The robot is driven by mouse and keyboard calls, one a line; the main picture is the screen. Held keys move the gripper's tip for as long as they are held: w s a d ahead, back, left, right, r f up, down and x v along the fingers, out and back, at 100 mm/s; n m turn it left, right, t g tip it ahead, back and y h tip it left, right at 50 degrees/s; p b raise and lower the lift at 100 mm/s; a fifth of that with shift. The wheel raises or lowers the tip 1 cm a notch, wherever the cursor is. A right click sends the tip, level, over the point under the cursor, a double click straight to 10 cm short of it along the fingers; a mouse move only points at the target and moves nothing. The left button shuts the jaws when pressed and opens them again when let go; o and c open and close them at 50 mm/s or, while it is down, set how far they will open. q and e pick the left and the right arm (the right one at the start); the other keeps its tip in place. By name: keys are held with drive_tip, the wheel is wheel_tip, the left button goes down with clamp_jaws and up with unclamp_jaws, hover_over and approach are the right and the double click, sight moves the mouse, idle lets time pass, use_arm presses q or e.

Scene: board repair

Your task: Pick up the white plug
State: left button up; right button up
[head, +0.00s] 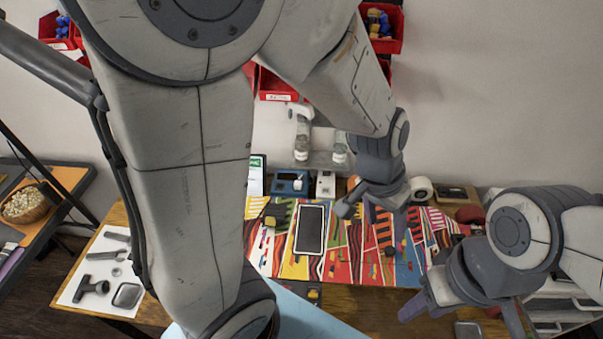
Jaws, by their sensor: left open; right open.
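I cannot make out the white plug for certain in the head view; it may be hidden or too small. My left gripper (369,205) is open and empty above the back right part of the colourful patterned mat (280,265). My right gripper (462,312) is open and empty, lower in the picture, over the right front side of the table. A flat device with a dark screen and white frame (310,229) lies on the mat, left of my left gripper. My own arm covers much of the left and middle of the table.
A small white box (325,184) and a blue device (290,182) stand behind the mat. A white roll (420,188) lies at the back right. A white sheet with dark tools (109,268) lies at the left. Red bins (275,85) hang on the wall.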

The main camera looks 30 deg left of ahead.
use_arm(q)
drive_tip(key=w+a+f+n+t, duration=0.1)
drive_tip(key=w+a+f+n, duration=0.15)
drive_tip(key=w+a, duration=0.35)
drive_tip(key=n+t+y, duration=0.1)
drive_tip(key=n+y, duration=0.3)
drive_tip(key=n, duration=0.2)
approach(298, 184)
drive_tip(key=shift+t, duration=0.3)
drive_tip(key=b+x, duration=0.1)
drive_tip(key=x, duration=0.2)
drive_tip(key=b+x, duration=0.2)
drive_tip(key=x, duration=0.1)
drive_tip(key=b+x, duration=0.1)
drive_tip(key=x, duration=0.2)
drive_tip(key=shift+s+b, duration=0.3)
clamp_jaws()
